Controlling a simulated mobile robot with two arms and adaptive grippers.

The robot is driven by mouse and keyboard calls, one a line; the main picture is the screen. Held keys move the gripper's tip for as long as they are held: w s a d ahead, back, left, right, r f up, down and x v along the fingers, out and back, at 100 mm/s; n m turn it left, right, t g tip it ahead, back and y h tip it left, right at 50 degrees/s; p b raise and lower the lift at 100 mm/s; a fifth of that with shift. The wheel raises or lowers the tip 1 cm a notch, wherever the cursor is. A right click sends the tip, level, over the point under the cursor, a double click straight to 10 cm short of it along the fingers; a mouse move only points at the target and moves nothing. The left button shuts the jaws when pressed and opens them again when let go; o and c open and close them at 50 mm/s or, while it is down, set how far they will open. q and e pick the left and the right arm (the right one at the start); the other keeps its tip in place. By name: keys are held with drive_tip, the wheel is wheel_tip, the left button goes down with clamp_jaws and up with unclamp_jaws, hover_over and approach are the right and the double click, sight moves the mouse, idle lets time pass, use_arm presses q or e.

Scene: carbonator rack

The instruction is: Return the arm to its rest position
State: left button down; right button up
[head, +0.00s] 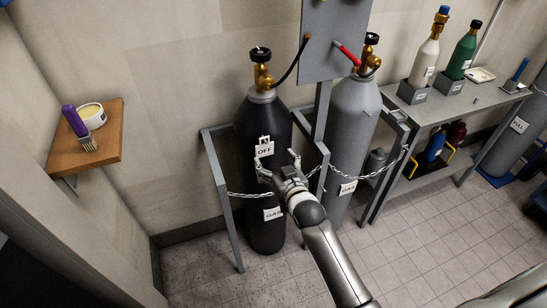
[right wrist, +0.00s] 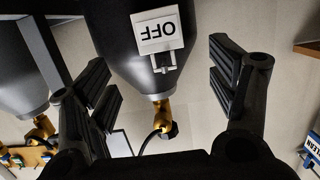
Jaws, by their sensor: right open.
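My right gripper (head: 278,168) is in front of the black gas cylinder (head: 262,120) in the head view, just below the white OFF tag (head: 265,149). The right wrist view shows its two dark fingers (right wrist: 162,82) spread apart with nothing held between them. Beyond the fingers, the OFF tag (right wrist: 158,27) appears upside down against the black cylinder (right wrist: 118,45). The tag looks apart from the fingers. My right arm reaches up from the bottom of the head view. My left gripper is not in view.
A grey cylinder (head: 351,100) stands to the right in the metal rack (head: 221,190). A chain (head: 250,195) crosses the cylinders. A wooden shelf (head: 112,135) projects at the left, and a grey bench (head: 455,104) stands at the right. The tiled floor (head: 440,240) is clear at the lower right.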

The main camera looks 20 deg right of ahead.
drive_tip(key=shift+s, duration=0.2)
idle(0.4)
drive_tip(key=s+f+g, duration=0.3)
drive_tip(key=s+f, duration=0.4)
drive_tip(key=f, duration=0.4)
drive_tip(key=s+f+n+g, duration=0.1)
drive_tip(key=s+f+g, duration=0.1)
drive_tip(key=s+f, duration=0.7)
drive_tip(key=s+f+g, duration=0.3)
drive_tip(key=s+f, duration=0.2)
drive_tip(key=f, duration=0.8)
drive_tip(key=s+d+f+g, duration=0.1)
drive_tip(key=s+f, duration=0.4)
drive_tip(key=s, duration=0.5)
drive_tip(key=s+d+f+g, duration=0.1)
drive_tip(key=s+f+g, duration=0.2)
drive_tip(key=s, duration=0.8)
drive_tip(key=s+d+f+n+g, duration=0.1)
drive_tip(key=s+f+g, duration=0.1)
drive_tip(key=s+f, duration=0.4)
drive_tip(key=s, duration=0.5)
drive_tip(key=shift+s+d+f+g+h, duration=0.2)
drive_tip(key=shift+f+g+h, duration=0.1)
drive_tip(key=shift+g, duration=0.1)
